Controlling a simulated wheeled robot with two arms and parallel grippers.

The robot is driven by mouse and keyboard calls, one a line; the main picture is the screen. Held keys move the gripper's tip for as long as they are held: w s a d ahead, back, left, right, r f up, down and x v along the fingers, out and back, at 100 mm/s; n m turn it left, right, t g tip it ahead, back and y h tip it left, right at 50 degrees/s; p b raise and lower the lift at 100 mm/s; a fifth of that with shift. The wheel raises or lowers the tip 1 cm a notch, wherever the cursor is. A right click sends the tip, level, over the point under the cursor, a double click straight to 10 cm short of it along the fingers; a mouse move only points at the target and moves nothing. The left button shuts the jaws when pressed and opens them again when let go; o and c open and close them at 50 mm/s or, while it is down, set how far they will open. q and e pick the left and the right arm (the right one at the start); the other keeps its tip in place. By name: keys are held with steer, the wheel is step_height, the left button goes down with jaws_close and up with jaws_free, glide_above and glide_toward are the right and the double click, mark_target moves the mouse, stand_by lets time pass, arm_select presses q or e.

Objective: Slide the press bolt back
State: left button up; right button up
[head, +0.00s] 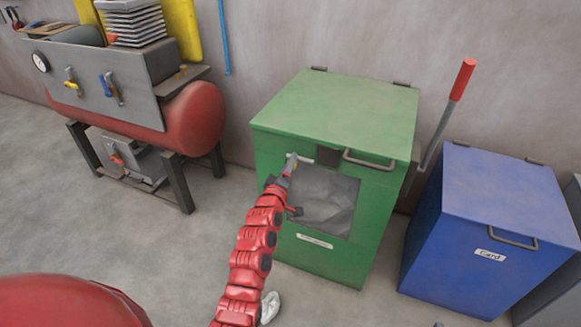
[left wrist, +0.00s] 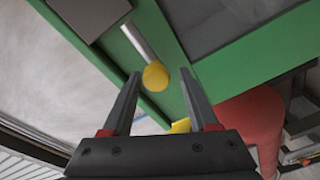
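The press bolt shows in the left wrist view as a grey metal rod (left wrist: 138,42) with a round yellow knob (left wrist: 155,76) on its end. In the head view a short pale part of the bolt (head: 306,160) shows on the upper front of the green press (head: 335,108). My left gripper (left wrist: 160,74) is open, its two fingers spread to either side of the knob in the picture. I cannot tell whether they touch it. In the head view the gripper (head: 290,165) is small and partly covers the bolt. My right gripper is not in view.
The green press has a lid handle (head: 370,160), a dark block (head: 328,156) and a front window (head: 325,200). A red-gripped lever (head: 463,80) rises at its right, beside a blue bin (head: 500,205). A red tank machine (head: 195,120) stands left.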

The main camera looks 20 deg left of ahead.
arm_select(q)
steer(key=shift+d, duration=0.1)
steer(key=s+d, duration=0.1)
steer(key=s, duration=1.6)
steer(key=shift+s+d, duration=0.15)
steer(key=shift+d, duration=0.1)
steer(key=shift+a, duration=0.1)
